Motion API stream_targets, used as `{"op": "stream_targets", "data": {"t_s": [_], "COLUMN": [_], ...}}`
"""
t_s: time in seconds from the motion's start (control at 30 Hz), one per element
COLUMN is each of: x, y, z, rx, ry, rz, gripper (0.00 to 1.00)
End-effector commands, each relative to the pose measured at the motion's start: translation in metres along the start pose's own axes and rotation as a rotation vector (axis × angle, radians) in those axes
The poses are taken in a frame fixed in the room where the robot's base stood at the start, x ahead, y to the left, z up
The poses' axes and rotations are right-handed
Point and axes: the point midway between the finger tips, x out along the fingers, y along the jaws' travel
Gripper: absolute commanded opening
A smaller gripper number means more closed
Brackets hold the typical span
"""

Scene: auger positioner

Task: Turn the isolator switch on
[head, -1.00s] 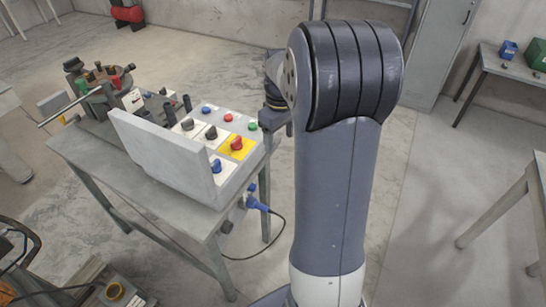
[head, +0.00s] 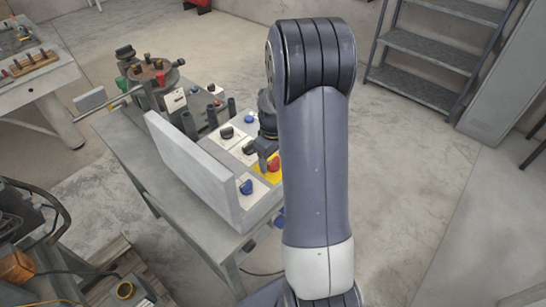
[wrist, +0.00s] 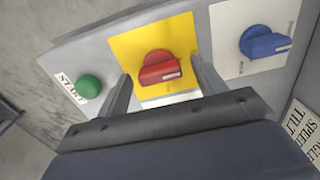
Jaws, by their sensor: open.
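The isolator switch looks to be the red rotary knob (wrist: 160,68) on a yellow plate (wrist: 185,31); no label naming it is readable. Its handle lies nearly crosswise in the wrist view, with a pale mark at its right end. The knob also shows in the head view (head: 273,164), beside my arm. My gripper (wrist: 161,76) is open, with one finger at each side of the knob in the wrist view. I cannot tell whether either finger touches it. In the head view my wrist hangs over the panel, and my arm hides part of it.
A blue rotary knob (wrist: 265,42) sits right of the yellow plate in the wrist view, and a green button (wrist: 89,89) sits left. In the head view, a raised grey plate (head: 190,170) stands along the panel's left edge. Black knobs (head: 226,132) lie farther back.

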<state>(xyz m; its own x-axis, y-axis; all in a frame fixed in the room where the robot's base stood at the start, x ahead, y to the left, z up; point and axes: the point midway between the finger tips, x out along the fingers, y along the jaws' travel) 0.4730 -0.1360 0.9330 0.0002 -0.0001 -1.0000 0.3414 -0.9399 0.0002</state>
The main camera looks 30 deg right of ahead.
Motion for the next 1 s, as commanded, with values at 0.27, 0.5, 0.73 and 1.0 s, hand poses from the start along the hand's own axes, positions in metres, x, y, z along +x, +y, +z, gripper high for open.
{"op": "stream_targets", "data": {"t_s": [0.27,0.5,0.73,1.0], "x": [0.0004,0.0002,0.0000,0.0003], "y": [0.0000,0.0000,0.0001,0.0001], "z": [0.0000,0.0000,-0.0001,-0.0001], "rx": [0.000,0.000,0.000,0.024], "ry": [0.000,0.000,0.000,0.000], "rz": [0.000,0.000,0.000,0.000], "gripper": [0.61,0.41,0.22,0.21]}}
